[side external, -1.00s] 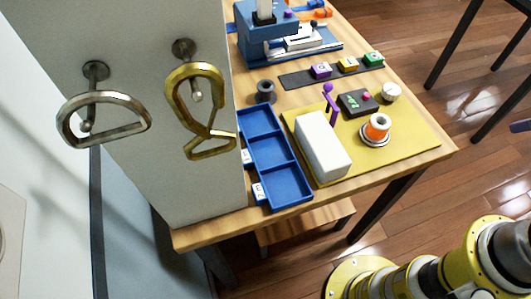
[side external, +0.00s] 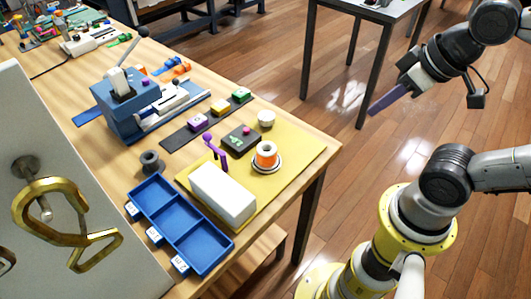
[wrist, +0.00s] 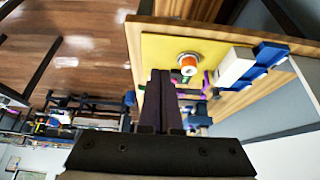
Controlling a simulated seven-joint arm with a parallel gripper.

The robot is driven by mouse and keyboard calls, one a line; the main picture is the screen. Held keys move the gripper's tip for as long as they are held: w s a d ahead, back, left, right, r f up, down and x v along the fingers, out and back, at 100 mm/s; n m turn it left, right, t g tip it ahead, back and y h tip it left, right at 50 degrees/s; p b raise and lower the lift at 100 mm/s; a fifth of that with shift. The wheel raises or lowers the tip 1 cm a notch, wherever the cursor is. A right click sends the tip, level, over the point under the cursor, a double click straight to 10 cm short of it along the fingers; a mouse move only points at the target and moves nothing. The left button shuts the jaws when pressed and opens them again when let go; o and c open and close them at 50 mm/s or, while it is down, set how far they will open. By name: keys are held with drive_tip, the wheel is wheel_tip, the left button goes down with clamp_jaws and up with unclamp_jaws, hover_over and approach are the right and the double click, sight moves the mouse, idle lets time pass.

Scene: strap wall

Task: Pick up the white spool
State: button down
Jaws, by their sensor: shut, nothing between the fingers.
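A white spool (side external: 266,155) with an orange band around its middle stands upright on a round metal dish on the yellow mat (side external: 300,150). It also shows in the wrist view (wrist: 188,63), just right of my finger tips. A small plain white round piece (side external: 266,118) stands at the mat's far edge; I cannot tell whether it is a spool too. My gripper (side external: 372,110) is shut and empty, in the air off the right side of the bench, apart from the spool. Its dark fingers lie together in the wrist view (wrist: 160,75).
A white block (side external: 222,193), a purple upright piece (side external: 215,150) and a dark plate (side external: 238,138) are near the spool. A blue three-part tray (side external: 180,224), a dark grey spool (side external: 150,162) and a blue press (side external: 130,105) are on the bench. The mat's front right is clear.

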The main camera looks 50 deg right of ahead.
drive_tip(key=c, duration=1.5)
unclamp_jaws()
drive_tip(key=shift+c, duration=0.2)
drive_tip(key=o, duration=1.4)
